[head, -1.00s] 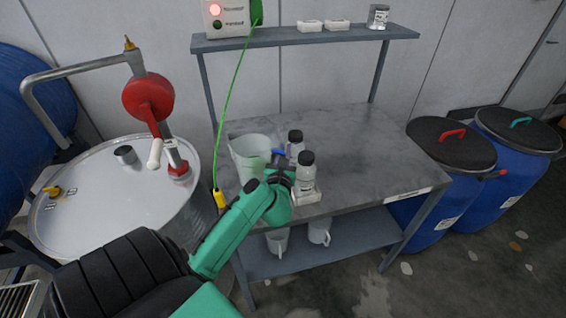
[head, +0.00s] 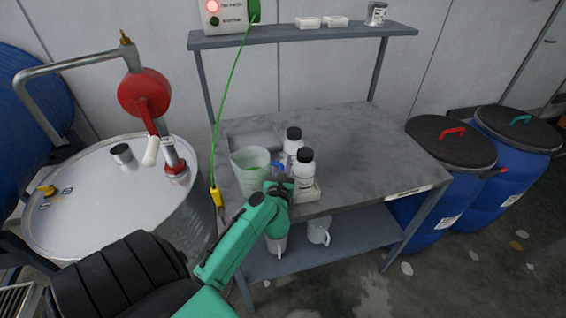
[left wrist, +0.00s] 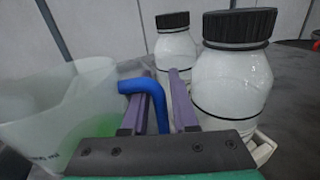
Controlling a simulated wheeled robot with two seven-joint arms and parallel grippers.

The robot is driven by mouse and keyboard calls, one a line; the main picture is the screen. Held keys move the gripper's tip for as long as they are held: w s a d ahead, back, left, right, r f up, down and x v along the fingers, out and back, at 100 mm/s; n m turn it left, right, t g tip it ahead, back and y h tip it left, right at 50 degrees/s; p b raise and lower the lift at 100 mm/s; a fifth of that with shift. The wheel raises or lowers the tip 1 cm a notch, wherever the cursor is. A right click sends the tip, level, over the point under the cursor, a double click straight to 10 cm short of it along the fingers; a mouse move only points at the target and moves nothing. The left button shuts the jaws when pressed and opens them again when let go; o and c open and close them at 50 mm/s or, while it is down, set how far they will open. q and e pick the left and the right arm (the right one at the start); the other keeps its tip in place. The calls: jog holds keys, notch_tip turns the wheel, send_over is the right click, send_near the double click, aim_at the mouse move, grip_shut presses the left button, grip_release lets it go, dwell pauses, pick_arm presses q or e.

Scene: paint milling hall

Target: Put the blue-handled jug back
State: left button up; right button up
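The blue-handled jug (head: 247,160) is translucent and has green contents. It is at the front left of the grey bench, and its base is partly hidden by my arm. In the left wrist view the jug (left wrist: 55,125) fills the left side, with its blue handle (left wrist: 158,105) between the two purple fingers of my left gripper (left wrist: 162,80). I cannot tell whether the jug's base touches the bench. My right gripper is not in view.
Two white bottles with black caps (head: 302,175) stand close right of the gripper, by a white holder (head: 307,194). A shallow grey tray (head: 262,137) lies behind the jug. A green cable (head: 217,120) hangs at the left. The bench's right side (head: 370,150) is clear.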

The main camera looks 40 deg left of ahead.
pick_arm(q)
jog(key=shift+r, duration=0.2)
jog(key=b+v, duration=0.2)
jog(key=v, duration=1)
jog(key=shift+b, duration=0.4)
